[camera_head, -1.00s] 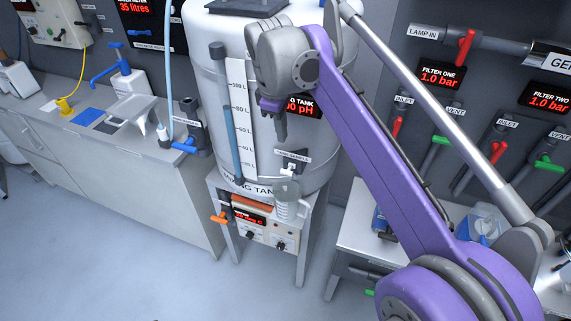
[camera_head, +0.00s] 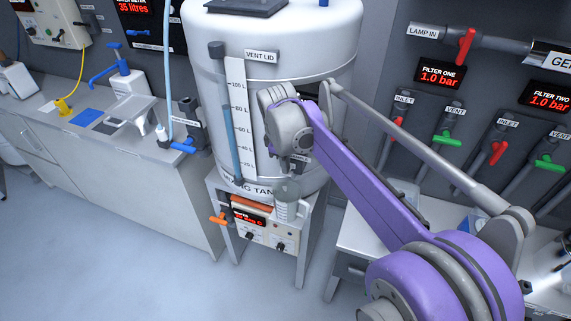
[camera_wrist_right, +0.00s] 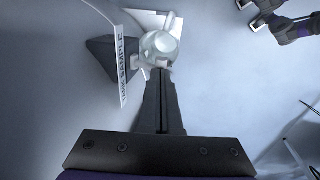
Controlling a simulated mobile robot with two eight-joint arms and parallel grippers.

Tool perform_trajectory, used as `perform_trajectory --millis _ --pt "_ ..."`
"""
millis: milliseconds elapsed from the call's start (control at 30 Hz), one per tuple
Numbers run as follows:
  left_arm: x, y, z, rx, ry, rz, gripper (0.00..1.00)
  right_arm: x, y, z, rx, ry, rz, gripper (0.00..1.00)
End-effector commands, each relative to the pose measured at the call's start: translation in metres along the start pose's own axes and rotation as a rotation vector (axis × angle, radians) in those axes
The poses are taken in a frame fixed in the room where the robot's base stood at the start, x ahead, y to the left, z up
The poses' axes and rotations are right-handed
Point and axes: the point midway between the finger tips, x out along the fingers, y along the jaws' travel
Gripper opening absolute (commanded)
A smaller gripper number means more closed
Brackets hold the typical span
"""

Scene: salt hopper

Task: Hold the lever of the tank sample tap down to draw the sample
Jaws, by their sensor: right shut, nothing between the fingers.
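The mixing tank (camera_head: 205,95) is a tall white drum on a stand. In the wrist view the label (camera_wrist_right: 122,65) is edge-on at left. A clear, round vessel (camera_wrist_right: 158,44) shows just beyond my fingertips; it also stands below the tap in the head view (camera_head: 286,209). My right gripper (camera_wrist_right: 163,72) is shut and empty, its tips at a small white part by the vessel. I cannot tell whether they touch the lever.
A control box (camera_head: 262,233) with an orange handle (camera_head: 219,218) sits under the tank. A counter with a blue tap (camera_head: 183,146) is at left. A filter panel and a bench (camera_head: 350,240) are at right. The floor in front is clear.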

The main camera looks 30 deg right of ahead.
Motion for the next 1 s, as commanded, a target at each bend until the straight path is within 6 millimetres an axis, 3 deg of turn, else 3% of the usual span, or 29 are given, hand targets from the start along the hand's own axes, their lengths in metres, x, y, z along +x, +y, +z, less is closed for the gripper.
perform_trajectory --millis 1000 --pt "0.009 0.000 0.011 0.000 -0.010 0.000 0.72 0.009 -0.012 0.000 -0.004 0.000 0.158 0.00"
